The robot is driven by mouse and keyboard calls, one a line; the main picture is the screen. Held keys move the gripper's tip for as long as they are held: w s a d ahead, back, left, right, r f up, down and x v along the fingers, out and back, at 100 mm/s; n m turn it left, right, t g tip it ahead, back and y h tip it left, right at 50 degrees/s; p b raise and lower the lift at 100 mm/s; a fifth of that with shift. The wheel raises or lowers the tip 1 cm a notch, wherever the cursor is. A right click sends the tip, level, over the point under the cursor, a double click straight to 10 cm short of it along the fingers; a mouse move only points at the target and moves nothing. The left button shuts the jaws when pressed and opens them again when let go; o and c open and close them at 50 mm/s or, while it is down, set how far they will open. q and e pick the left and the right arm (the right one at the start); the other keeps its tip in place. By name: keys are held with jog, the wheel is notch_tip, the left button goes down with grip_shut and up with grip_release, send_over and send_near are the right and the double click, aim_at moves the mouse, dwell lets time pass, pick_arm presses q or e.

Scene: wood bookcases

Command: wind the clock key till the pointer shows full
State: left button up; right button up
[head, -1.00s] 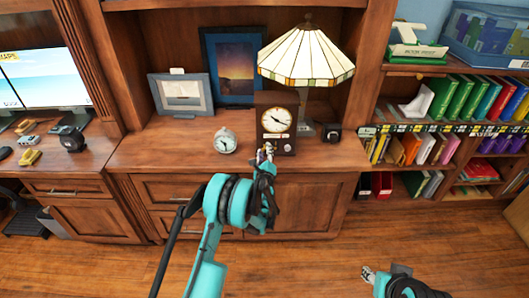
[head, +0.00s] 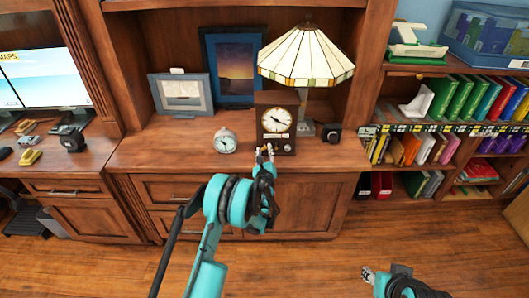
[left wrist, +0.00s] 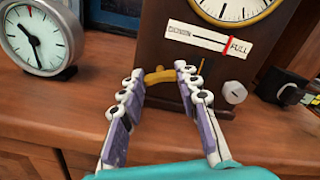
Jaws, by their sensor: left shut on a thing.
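The wooden mantel clock (head: 277,122) stands upright on the cabinet top. In the left wrist view the clock (left wrist: 165,20) shows a white gauge marked DOWN and FULL (left wrist: 210,38). Its red pointer (left wrist: 229,48) is at the left edge of the word FULL. The brass key (left wrist: 158,76) sits on the clock's front below the gauge, its bow lying about level. My left gripper (head: 264,150) is at the clock's lower front; its two fingers (left wrist: 160,78) are shut on the key from both sides. My right gripper (head: 368,275) is low at the right, away from the clock; its jaws are too small to tell.
A round alarm clock (head: 225,141) stands left of the mantel clock. A stained-glass lamp (head: 307,58) is behind it, and a small dark box (head: 332,133) is to its right. A light knob (left wrist: 234,92) is on the clock front, right of the key.

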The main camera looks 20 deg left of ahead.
pick_arm(q)
jog(key=o, duration=1.2)
jog(key=shift+c, duration=0.2)
jog(key=shift+s, duration=0.1)
jog(key=v, duration=0.7)
jog(key=shift+s, duration=0.2)
jog(key=shift+d, duration=0.1)
